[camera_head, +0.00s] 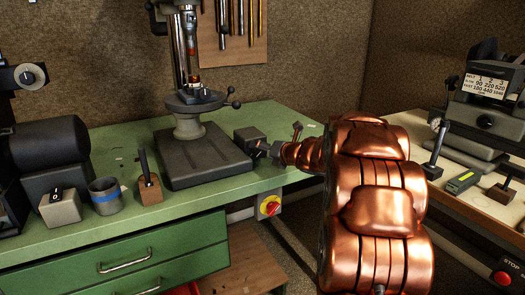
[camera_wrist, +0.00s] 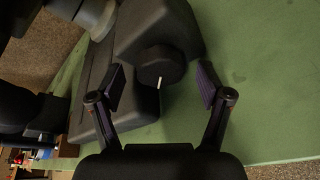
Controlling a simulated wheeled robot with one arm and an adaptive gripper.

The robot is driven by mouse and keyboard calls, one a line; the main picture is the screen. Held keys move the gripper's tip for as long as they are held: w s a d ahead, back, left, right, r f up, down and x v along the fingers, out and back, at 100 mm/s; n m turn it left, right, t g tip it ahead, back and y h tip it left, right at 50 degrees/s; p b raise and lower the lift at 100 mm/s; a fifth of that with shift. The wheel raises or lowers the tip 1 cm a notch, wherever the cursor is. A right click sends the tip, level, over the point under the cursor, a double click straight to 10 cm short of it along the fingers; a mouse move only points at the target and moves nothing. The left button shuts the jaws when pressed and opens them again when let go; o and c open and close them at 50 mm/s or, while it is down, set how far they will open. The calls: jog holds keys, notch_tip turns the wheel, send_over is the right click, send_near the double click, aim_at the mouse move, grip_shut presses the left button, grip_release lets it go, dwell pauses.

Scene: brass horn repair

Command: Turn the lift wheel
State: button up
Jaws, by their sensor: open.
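A dark box (camera_head: 250,140) stands on the green bench beside the drill press base. In the wrist view it is a dark housing (camera_wrist: 160,28). On its near face sits a round black wheel or knob (camera_wrist: 158,68) with a white mark, which I take as the lift wheel. My gripper (camera_wrist: 162,80) is open, its two fingers on either side of the wheel with visible gaps. I see no contact. In the head view my gripper (camera_head: 270,151) is small and close to the box, and the wheel cannot be made out.
The drill press (camera_head: 188,115) rises left of the box, with ball-ended handles sticking out. A wooden block with a lever (camera_head: 149,187), a cup (camera_head: 105,197) and a switch box (camera_head: 60,207) stand further left. A red-and-yellow switch (camera_head: 269,206) is on the bench front. Bare green bench (camera_wrist: 255,75) lies right of the housing.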

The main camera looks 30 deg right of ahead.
jog(key=shift+w+f, duration=0.15)
jog(key=shift+w, duration=0.45)
jog(key=c, duration=1.2)
jog(key=shift+o, duration=0.2)
jog(key=shift+s+d+m+y+p, duration=0.1)
jog(key=shift+m+y+p, duration=0.3)
jog(key=shift+m+p, duration=0.5)
jog(key=m+t+y, duration=0.1)
jog(key=m, duration=0.2)
jog(key=shift+f+p, duration=0.15)
jog(key=shift+p, duration=0.2)
jog(key=m+t, duration=0.1)
jog(key=m, duration=0.1)
jog(key=m+y, duration=0.1)
jog(key=m, duration=0.2)
jog(key=shift+f+t+y+p, duration=0.1)
jog(key=shift+t+y+p, duration=0.2)
jog(key=shift+t+p, duration=0.1)
